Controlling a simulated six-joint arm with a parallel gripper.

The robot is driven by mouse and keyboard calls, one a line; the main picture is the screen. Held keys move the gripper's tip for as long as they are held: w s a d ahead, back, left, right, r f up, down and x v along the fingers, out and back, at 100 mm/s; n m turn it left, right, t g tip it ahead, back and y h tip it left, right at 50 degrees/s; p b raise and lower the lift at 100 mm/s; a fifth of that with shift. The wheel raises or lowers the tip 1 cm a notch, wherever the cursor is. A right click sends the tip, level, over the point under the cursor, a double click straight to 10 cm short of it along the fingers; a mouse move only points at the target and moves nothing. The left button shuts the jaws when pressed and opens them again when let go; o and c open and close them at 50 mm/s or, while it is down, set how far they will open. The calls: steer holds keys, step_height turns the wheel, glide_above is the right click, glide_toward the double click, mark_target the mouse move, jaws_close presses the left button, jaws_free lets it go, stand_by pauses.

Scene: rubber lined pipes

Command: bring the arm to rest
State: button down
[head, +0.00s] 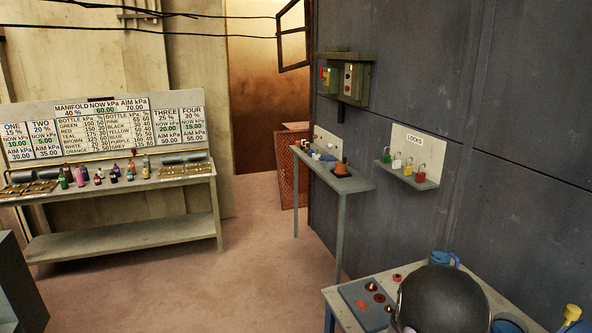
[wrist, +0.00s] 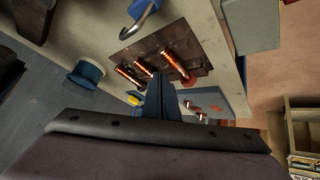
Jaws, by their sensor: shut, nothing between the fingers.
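My gripper (wrist: 162,98) shows in the wrist view as blue-grey fingers pointing up the picture from a dark wrist body. The fingers are shut with nothing held between them. Beyond the fingertips is a dark plate with several bright copper-coloured coils (wrist: 143,68). I cannot tell how far the fingertips are from it. In the head view the fingers do not show clearly; a dark rounded shape covers part of the near table (head: 350,279) at the lower right.
A blue padlock (wrist: 143,9) and a blue round part (wrist: 86,73) are near the gripper. A lock shelf (head: 407,179) and a narrow side table (head: 343,181) stand along the dark wall. A bottle bench (head: 120,238) stands at left. The floor (head: 250,265) between is clear.

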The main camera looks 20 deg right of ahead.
steer(key=s+a+f+m+y, duration=0.15)
steer(key=a+f+y, duration=0.25)
steer(key=a, duration=0.5)
steer(key=s+a+r+n+g+y, duration=0.3)
steer(key=s+a+g+y, duration=0.25)
steer(key=s+a, duration=0.85)
steer(key=w+a+r+n+h, duration=0.1)
steer(key=w+a+r+n, duration=0.1)
steer(key=a+r+n, duration=0.1)
steer(key=w+a+r+n+t+h, duration=0.1)
steer(key=w+a+r+n, duration=0.1)
steer(key=a+n, duration=0.2)
steer(key=shift+w+a+r, duration=0.35)
steer(key=shift+a+r, duration=0.05)
steer(key=shift+a, duration=0.75)
